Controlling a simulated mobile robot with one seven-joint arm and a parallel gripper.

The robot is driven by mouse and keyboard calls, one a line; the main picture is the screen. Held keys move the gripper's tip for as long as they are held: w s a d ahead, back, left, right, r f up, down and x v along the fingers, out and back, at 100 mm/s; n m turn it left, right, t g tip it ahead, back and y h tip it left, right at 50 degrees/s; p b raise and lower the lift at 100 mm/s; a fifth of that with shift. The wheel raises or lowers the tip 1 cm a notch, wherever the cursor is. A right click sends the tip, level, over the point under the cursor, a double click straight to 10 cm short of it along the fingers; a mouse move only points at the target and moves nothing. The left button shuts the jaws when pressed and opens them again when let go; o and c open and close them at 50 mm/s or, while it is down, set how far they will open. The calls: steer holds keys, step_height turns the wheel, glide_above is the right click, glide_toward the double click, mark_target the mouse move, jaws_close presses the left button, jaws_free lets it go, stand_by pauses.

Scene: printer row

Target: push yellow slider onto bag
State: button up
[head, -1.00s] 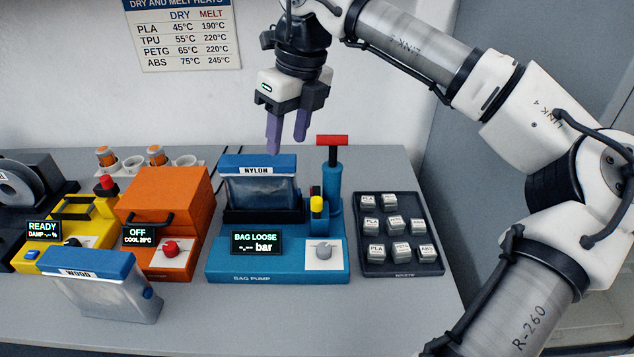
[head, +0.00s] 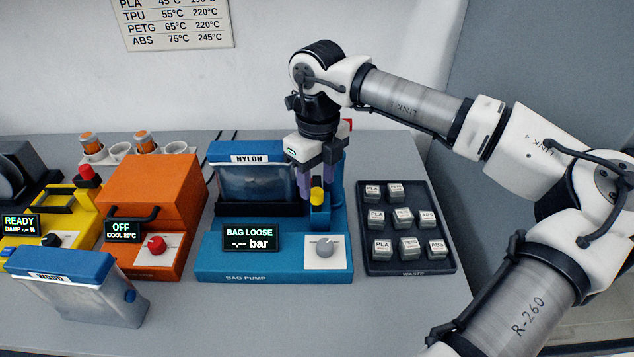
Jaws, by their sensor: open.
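The yellow slider (head: 317,195) stands on the blue bag pump (head: 221,264), to the right of the bag. The NYLON bag (head: 252,182), clear with a blue top bar, sits upright in the pump's dark holder. The pump's display (head: 249,241) reads "BAG LOOSE" and "-.-- bar". My gripper (head: 318,190) is open and points down at the yellow slider, with its purple fingers at either side of it. I cannot tell whether the fingers touch it. My gripper hides most of the pump's red-topped handle.
A dark tray (head: 379,257) of labelled blocks lies to the right. An orange box (head: 151,196) and a standing WOOD bag (head: 78,289) are to the left. The table's front middle is clear.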

mark_target(317, 188)
steer(key=shift+f, duration=1.3)
jaws_close()
